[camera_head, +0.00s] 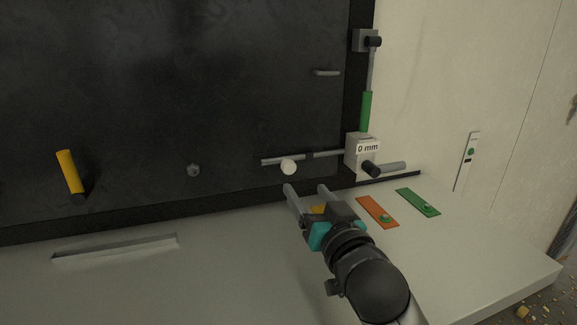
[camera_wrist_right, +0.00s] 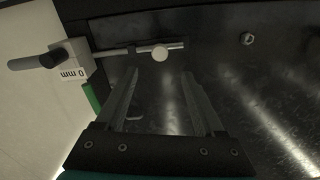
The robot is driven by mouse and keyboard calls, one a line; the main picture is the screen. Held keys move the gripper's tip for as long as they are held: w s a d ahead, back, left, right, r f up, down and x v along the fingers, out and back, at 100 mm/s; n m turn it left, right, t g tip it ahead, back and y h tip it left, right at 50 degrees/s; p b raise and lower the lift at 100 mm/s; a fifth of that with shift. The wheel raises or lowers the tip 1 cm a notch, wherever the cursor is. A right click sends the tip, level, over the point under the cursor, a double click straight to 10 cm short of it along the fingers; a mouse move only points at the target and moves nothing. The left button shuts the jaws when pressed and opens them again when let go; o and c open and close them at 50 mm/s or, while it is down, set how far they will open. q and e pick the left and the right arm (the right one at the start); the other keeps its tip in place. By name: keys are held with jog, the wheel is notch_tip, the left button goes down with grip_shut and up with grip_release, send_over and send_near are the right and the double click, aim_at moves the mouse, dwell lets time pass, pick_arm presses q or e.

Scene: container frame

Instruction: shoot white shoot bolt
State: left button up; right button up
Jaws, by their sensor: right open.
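The white shoot bolt shows as a round white knob (camera_head: 288,167) on a thin grey horizontal rod (camera_head: 275,160) low on the black panel. The rod's right end runs to a grey block marked "0 mm" (camera_head: 360,150). In the right wrist view the white knob (camera_wrist_right: 160,53) lies just beyond and between my fingertips. My right gripper (camera_head: 307,187) is open and empty, just below the knob in the head view and apart from it. My left gripper is not in view.
A grey handle (camera_head: 392,167) sticks out right of the block, with a green-sleeved vertical rod (camera_head: 366,110) above. A yellow handle (camera_head: 70,172) is at the panel's left. Orange (camera_head: 377,211) and green (camera_head: 418,202) plates lie on the pale ledge (camera_head: 480,250).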

aim_at(290, 168)
jog(key=x, duration=1)
jog(key=shift+w, duration=0.15)
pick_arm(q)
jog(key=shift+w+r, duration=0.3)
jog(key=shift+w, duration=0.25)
pick_arm(e)
jog(key=shift+w+a+f, duration=0.1)
jog(key=shift+w+a, duration=0.15)
jog(key=shift+w, duration=0.45)
jog(key=shift+c, duration=0.2)
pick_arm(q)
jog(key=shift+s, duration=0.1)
pick_arm(e)
grip_shut()
